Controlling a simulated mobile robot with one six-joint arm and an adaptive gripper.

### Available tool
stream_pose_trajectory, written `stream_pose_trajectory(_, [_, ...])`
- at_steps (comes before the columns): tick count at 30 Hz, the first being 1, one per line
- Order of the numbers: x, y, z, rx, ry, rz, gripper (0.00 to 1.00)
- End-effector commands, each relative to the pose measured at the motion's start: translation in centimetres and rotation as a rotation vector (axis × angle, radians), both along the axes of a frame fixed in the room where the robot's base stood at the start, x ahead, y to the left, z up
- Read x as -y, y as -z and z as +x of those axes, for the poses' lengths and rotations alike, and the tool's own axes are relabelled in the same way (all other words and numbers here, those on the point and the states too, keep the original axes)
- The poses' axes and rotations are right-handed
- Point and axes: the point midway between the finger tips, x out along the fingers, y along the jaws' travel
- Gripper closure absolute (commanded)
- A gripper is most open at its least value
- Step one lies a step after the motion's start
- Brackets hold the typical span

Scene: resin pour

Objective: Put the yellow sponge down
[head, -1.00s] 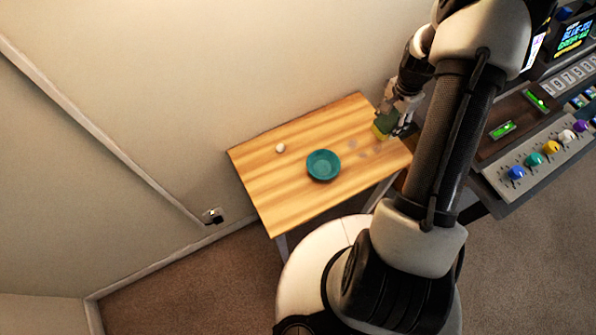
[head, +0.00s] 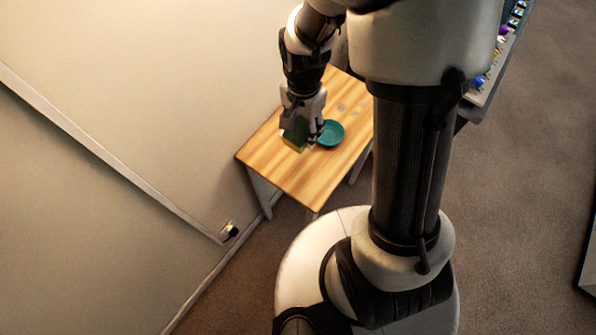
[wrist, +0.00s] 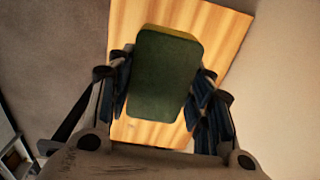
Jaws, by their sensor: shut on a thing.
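The yellow sponge (head: 292,147) has a dark green scouring side. My gripper (head: 303,130) is shut on it and holds it over the wooden table (head: 305,180), to the left of the teal bowl (head: 333,133). In the wrist view the sponge (wrist: 166,78) sits between my two fingers, its green face toward the camera and a yellow edge at the top. Table top shows around it. I cannot tell exactly how high it is held.
The bowl stands close to the right of my gripper. Bare table lies in front of the sponge. Faint stains (head: 350,103) mark the far part. A wall is at the left, and a control panel (head: 490,70) at the upper right.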

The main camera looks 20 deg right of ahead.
Motion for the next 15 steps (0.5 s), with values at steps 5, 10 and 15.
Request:
stream_pose_trajectory(5, [-0.1,3.8,-0.3,-0.007,-0.003,0.0,0.75])
stream_pose_trajectory(10, [-0.1,8.6,-0.3,-0.007,-0.002,0.0,0.75])
stream_pose_trajectory(15, [-0.1,12.8,-0.2,-0.006,-0.002,0.0,0.75])
